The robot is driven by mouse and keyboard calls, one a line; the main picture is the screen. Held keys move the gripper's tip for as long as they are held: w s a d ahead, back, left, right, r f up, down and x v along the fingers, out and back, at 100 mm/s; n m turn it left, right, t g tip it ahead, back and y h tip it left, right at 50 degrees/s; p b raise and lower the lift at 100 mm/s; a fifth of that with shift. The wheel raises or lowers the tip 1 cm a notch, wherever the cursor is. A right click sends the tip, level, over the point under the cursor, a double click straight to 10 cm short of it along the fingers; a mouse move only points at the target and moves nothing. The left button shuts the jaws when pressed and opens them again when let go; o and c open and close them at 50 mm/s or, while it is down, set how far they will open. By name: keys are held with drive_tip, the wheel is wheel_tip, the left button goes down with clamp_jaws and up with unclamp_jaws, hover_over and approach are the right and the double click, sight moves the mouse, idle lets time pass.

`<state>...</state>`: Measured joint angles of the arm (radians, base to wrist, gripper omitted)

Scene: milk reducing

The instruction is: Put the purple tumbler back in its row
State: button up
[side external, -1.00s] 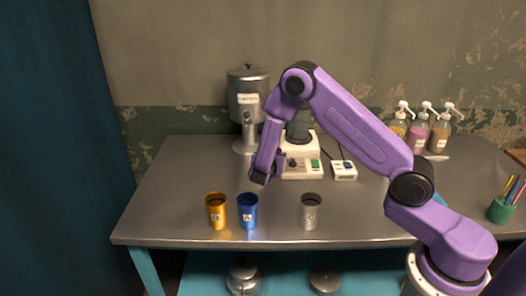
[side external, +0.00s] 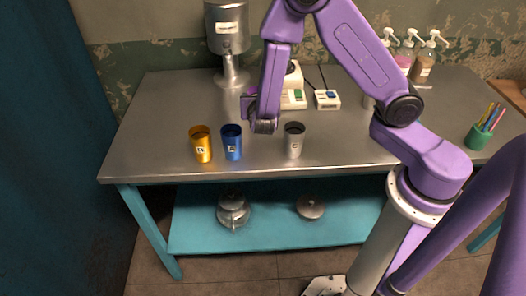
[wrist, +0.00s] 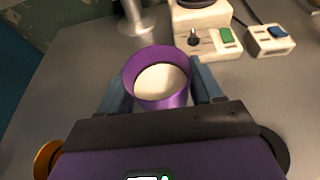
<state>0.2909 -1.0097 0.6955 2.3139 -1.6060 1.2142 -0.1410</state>
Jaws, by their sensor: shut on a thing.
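My gripper (wrist: 160,95) is shut on the purple tumbler (wrist: 157,100), with one finger on each side of it. The tumbler is upright or nearly so, and a pale cream liquid or fill shows inside. In the side view my gripper (side external: 264,122) is behind the gap between the blue and silver tumblers; only a small purple part of the held tumbler (side external: 248,101) shows behind it. The gold tumbler (side external: 201,145), blue tumbler (side external: 232,143) and silver tumbler (side external: 294,141) stand in a row near the table's front edge, with a wider gap between blue and silver.
A metal dispenser (side external: 227,38) stands at the back. A white appliance (wrist: 205,40) and a small switch box (side external: 327,99) are behind my gripper. Pump bottles (side external: 424,62) and a green pen cup (side external: 477,137) stand at the right. The metal table (side external: 150,125) is clear at left.

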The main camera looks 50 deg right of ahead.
drive_tip(key=s+a+r+n+t+y, duration=0.2)
drive_tip(key=s+a+r, duration=0.1)
drive_tip(key=s+a, duration=0.15)
drive_tip(key=shift+s+d+f, duration=0.1)
drive_tip(key=shift+s+f, duration=0.05)
drive_tip(key=shift+f, duration=1.55)
drive_tip(key=shift+s+d+f, duration=0.1)
drive_tip(key=shift+s+f, duration=0.05)
drive_tip(key=shift+f, duration=1.55)
drive_tip(key=shift+s+f, duration=0.15)
drive_tip(key=shift+f, duration=1.55)
drive_tip(key=shift+f, duration=0.1)
drive_tip(key=o, duration=1)
